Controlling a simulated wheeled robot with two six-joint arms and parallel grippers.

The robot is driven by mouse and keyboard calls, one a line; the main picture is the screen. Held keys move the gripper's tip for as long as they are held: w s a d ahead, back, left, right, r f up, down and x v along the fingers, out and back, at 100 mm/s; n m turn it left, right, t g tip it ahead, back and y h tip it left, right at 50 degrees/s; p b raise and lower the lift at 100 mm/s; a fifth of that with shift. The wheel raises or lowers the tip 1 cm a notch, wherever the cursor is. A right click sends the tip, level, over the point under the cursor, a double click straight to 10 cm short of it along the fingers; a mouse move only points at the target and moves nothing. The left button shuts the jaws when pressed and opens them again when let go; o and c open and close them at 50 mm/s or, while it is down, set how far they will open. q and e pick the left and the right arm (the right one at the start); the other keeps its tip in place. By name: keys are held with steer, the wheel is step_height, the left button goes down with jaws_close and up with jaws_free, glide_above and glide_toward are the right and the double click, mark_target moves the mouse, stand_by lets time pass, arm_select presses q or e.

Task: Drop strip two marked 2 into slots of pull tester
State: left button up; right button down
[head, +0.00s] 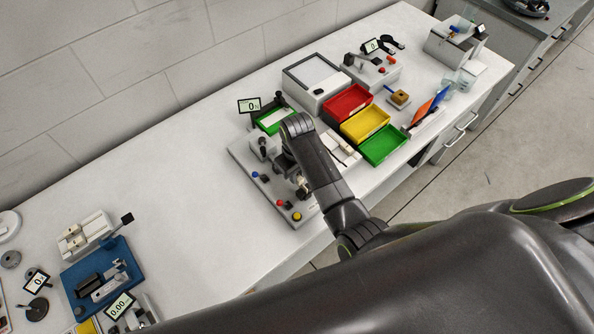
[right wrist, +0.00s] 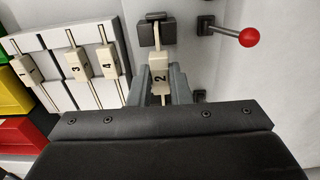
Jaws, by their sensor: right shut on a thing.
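The cream strip marked 2 (right wrist: 160,88) is upright in the right wrist view, between the fingers of my right gripper (right wrist: 162,80), which is shut on it. Its thin shank runs up to a pair of dark slotted blocks (right wrist: 146,36) of the pull tester. The strip's far end is at or over the gap between the blocks; I cannot tell whether it is seated. In the head view the pull tester (head: 268,188) is a light plate with dark fittings and coloured buttons. My right gripper (head: 287,163) is over it and partly hidden by my arm. My left gripper is not in view.
A white rack (right wrist: 83,82) holds strips marked 1, 3 and 4, left of my right gripper. A lever with a red ball (right wrist: 248,37) stands to the right. Red, yellow and green bins (head: 365,124) sit beside the tester.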

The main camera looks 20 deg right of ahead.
steer(key=shift+f, duration=0.7)
stand_by(0.4)
stand_by(0.5)
steer(key=c, duration=1.3)
jaws_free()
steer(key=shift+r, duration=0.1)
